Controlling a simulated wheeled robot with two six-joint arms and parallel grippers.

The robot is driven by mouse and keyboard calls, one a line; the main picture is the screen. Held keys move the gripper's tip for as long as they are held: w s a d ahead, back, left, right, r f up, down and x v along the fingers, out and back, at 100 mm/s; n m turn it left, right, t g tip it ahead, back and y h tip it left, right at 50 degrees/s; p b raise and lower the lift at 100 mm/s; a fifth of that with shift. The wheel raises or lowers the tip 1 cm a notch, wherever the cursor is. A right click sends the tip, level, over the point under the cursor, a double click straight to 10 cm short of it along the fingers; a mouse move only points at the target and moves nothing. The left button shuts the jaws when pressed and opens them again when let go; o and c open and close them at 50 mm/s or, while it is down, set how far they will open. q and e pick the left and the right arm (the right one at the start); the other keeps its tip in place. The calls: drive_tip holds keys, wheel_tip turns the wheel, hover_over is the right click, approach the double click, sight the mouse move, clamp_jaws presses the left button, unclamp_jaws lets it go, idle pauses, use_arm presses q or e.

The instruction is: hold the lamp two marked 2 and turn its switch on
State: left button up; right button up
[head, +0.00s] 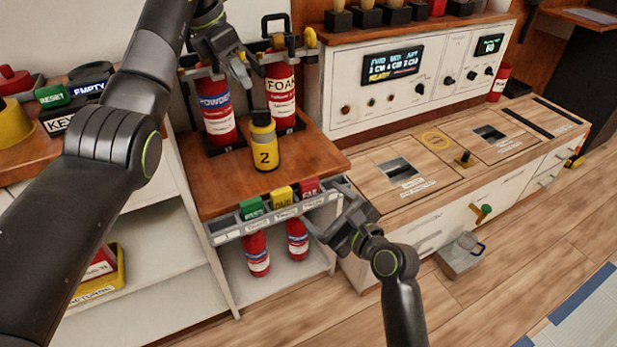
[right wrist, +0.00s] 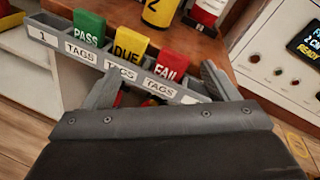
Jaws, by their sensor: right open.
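The lamp two (head: 265,146) is a yellow and black lamp marked 2, upright on the wooden counter in front of the extinguishers. Its lower part shows at the top edge of the right wrist view (right wrist: 159,10). I cannot make out its switch. My left gripper (head: 250,76) is above and behind the lamp, near the extinguisher tops, apart from the lamp; its fingers look spread and empty. My right gripper (head: 322,210) is open and empty, below and right of the lamp, by the counter's front edge. Its fingers (right wrist: 157,88) are in front of the tag rail.
A grey tag rail (head: 262,224) with green, yellow and red tags runs along the counter's front. Two red extinguishers, POWDER (head: 218,112) and FOAM (head: 283,98), stand behind the lamp. A white control panel (head: 350,112) is to the right. Bare counter (head: 215,182) lies left of the lamp.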

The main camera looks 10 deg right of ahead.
sight(264, 139)
drive_tip(key=w+a+r+m, duration=0.1)
drive_tip(key=w+a, duration=0.2)
drive_tip(key=w, duration=0.3)
drive_tip(key=w+a+r+m+t+y, duration=0.1)
drive_tip(key=w+a+r+m, duration=0.1)
drive_tip(key=w+a, duration=0.2)
drive_tip(key=w+a+r+m, duration=0.2)
drive_tip(key=w+a, duration=0.2)
drive_tip(key=w, duration=0.5)
drive_tip(key=shift+a, duration=0.25)
drive_tip(key=shift+c, duration=0.4)
drive_tip(key=c, duration=1.3)
drive_tip(key=shift+c, duration=0.2)
drive_tip(key=o, duration=1.4)
